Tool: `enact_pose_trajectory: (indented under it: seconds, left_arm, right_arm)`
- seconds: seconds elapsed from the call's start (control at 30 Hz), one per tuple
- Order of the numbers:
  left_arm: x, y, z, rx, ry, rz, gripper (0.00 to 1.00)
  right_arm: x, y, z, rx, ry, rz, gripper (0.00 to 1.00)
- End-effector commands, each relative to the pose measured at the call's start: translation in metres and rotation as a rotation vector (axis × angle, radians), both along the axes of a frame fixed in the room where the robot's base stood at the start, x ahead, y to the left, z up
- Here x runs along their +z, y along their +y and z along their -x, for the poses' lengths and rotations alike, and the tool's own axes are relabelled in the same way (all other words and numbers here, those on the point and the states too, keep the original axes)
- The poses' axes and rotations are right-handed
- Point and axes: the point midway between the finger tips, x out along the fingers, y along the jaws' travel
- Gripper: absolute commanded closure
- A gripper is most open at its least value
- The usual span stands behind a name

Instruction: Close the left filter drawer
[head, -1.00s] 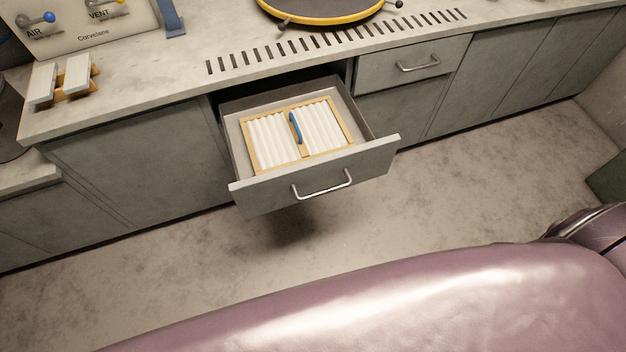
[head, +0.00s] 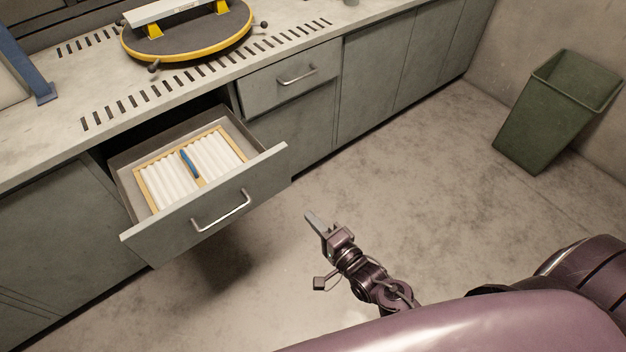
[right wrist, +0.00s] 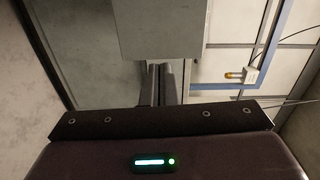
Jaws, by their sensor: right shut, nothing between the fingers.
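The left filter drawer (head: 205,215) is pulled well out of the grey cabinet in the head view. Inside it lies a pleated white filter (head: 168,182) with a wooden frame and a blue strap (head: 189,163). Its front carries a metal bar handle (head: 221,211). My right gripper (head: 314,222) is shut and empty, to the right of the drawer front and apart from it. In the right wrist view its closed fingers (right wrist: 161,84) point at a plain grey surface. My left gripper is not in view.
A shut right drawer (head: 290,79) sits in the cabinet beside the open one. A round yellow-rimmed turntable (head: 188,47) stands on the slotted worktop. A green bin (head: 550,115) stands at the right wall. The floor between is clear.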

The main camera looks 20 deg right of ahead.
Motion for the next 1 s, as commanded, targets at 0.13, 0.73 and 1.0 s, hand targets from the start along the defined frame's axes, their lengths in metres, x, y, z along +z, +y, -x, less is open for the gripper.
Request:
enact_pose_trajectory:
  seconds: [0.13,0.73,1.0]
  left_arm:
    - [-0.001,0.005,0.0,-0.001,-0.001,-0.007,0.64]
    - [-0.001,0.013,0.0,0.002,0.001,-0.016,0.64]
    - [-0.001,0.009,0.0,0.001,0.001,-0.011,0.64]
  right_arm:
    - [0.015,0.003,-0.008,0.003,-0.027,-0.055,1.0]
    - [0.015,0.038,-0.114,0.003,-0.024,-0.051,1.0]
    - [0.014,0.044,-0.135,0.003,-0.021,-0.051,1.0]
